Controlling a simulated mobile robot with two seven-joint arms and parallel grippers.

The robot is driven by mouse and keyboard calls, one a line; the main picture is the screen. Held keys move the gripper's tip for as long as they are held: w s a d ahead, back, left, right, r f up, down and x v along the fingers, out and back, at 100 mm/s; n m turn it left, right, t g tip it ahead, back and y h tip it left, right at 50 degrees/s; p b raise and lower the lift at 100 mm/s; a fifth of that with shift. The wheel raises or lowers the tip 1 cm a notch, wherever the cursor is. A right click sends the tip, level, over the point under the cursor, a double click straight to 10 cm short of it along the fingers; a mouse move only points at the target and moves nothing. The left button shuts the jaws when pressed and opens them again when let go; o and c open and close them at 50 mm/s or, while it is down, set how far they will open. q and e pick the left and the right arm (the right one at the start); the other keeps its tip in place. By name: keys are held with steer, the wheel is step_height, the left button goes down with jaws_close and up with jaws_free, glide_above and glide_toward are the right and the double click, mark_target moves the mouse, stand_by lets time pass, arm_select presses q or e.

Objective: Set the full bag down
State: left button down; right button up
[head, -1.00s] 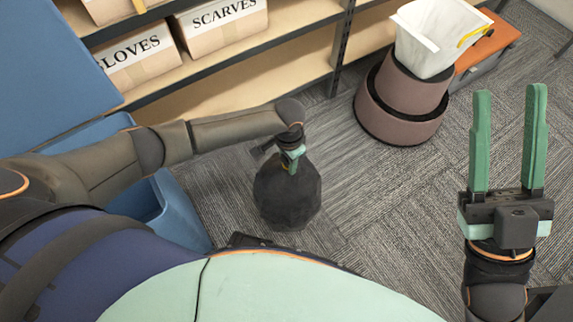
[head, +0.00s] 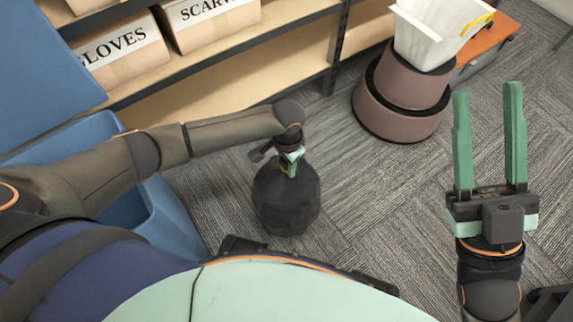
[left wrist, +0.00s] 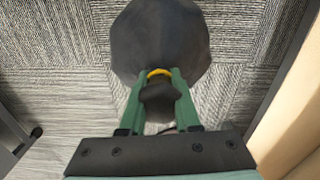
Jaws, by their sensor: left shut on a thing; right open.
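The full bag (head: 286,203) is a dark, rounded sack with a yellow tie at its neck, below my left gripper in the head view. My left gripper (head: 290,160) is shut on the bag's neck from above. In the left wrist view, the left gripper's (left wrist: 158,95) green fingers close on the neck beside the yellow tie, and the bag (left wrist: 160,40) bulges out beyond them. I cannot tell whether the bag's underside touches the carpet. My right gripper (head: 489,135) is open and empty, its fingers pointing up in the picture.
A blue bin (head: 160,215) stands left of the bag. Shelves with boxes marked GLOVES (head: 115,55) and SCARVES (head: 208,15) run along the back. A brown round stepped stool (head: 400,105) carries a white bin (head: 430,40). The carpet (head: 375,195) right of the bag is clear.

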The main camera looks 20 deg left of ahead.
arm_select(q)
steer(key=shift+w+f, duration=0.1)
steer(key=c, duration=0.6)
jaws_free()
steer(key=shift+f, duration=0.1)
